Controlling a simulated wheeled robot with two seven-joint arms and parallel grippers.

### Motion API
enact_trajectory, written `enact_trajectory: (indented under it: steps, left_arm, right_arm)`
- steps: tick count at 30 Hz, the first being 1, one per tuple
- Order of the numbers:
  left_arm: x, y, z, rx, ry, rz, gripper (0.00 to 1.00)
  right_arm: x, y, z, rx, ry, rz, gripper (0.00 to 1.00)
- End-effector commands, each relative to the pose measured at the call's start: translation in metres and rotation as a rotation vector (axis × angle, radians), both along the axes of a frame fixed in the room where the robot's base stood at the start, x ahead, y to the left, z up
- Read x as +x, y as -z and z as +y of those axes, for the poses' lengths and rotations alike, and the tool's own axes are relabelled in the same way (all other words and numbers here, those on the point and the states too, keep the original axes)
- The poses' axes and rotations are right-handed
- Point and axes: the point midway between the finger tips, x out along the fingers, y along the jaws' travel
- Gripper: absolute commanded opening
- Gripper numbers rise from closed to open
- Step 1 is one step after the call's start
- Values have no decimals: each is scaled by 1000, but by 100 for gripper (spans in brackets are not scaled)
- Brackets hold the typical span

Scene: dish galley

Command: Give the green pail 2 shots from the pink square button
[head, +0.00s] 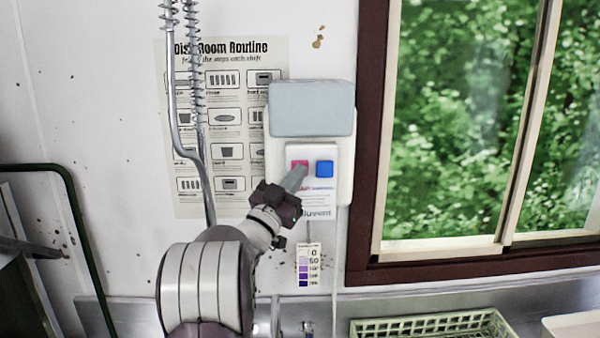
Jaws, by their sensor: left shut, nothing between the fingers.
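The pink square button (297,164) is on the front of a white wall dispenser (342,192) with a grey top. Its lower part is hidden by my left gripper. The green pail is not in view. My right gripper is not in view.
A dark window frame (367,140) stands right of the dispenser. A coiled spring hose (187,140) hangs on the left in front of a poster (238,192). A colour strip (308,268) hangs below the dispenser. A green rack (432,324) sits at the bottom right.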

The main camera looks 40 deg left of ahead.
Motion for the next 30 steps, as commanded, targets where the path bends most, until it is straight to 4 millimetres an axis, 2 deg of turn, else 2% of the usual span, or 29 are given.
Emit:
enact_trajectory:
  steps: [9,20,30]
  left_arm:
    - [-14,4,-12,0,0,0,0]
    - [-16,3,-14,0,0,0,0]
    - [-41,4,-35,1,0,-1,0]
  right_arm:
    - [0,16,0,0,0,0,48]
    - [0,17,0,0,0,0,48]
    - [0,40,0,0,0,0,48]
